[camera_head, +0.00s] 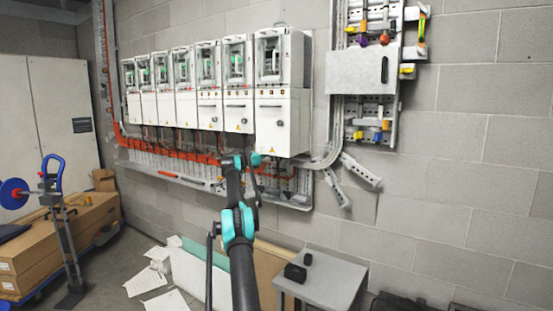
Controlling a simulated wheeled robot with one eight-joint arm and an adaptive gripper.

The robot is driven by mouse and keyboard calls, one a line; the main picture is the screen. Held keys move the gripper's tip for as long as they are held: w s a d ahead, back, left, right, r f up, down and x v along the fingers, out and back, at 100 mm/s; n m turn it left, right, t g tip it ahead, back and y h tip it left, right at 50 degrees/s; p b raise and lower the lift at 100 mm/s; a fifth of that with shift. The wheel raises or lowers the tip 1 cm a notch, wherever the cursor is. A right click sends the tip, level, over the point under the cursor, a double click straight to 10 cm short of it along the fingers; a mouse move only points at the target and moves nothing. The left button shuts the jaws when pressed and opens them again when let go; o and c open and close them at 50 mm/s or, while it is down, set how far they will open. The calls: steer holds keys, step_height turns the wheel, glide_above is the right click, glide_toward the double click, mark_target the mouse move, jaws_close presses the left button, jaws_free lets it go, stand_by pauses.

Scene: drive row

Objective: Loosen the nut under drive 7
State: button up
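A row of white drives (283,110) hangs on the grey block wall, looking larger toward the right end. Their number labels are too small to read, so I cannot tell which one is drive 7. Cables and small fittings run below the drives along a ledge with a slotted duct (165,157). No single nut can be made out there. My black and teal arm rises from the bottom centre to just below the right part of the row. My gripper is at the arm's far end, too small and overlapped to show its fingers or anything held.
A grey panel (356,72) with coloured fittings is right of the drives. Loose trunking (361,171) juts out below it. A small grey table (322,278) with black objects stands right of my arm. Cardboard boxes (55,247) and a stand are at left. Papers (146,281) lie on the floor.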

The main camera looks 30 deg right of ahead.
steer(key=shift+a, duration=0.1)
steer(key=w+a, duration=0.2)
steer(key=a, duration=0.9)
steer(key=shift+a, duration=0.35)
steer(key=shift+a, duration=0.1)
